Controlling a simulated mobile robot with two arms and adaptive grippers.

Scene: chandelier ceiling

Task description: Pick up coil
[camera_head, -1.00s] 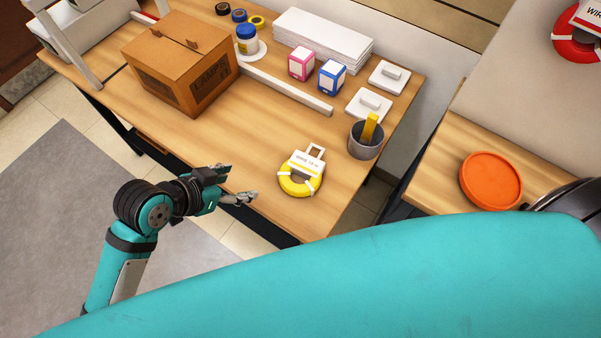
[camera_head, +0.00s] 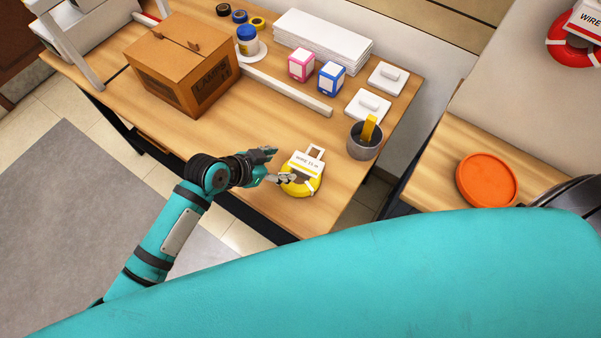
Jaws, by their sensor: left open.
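A yellow coil (camera_head: 309,187) with white ties and a white tag reading "WIRE" lies on the wooden table near its front edge. My left gripper (camera_head: 279,167) comes in from the left and is open. One finger reaches over the coil's left edge in the picture; the other is above and left of the coil. I cannot tell whether the finger touches the coil. A red coil (camera_head: 563,50) with a white "WIRE" tag shows at the top right. My right gripper is not in view.
A grey cup (camera_head: 362,146) with a yellow item stands right of the yellow coil. A white bar (camera_head: 290,92), a pink box (camera_head: 301,65), a blue box (camera_head: 331,77) and a cardboard box (camera_head: 160,80) lie further back. An orange lid (camera_head: 487,180) is on the right table.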

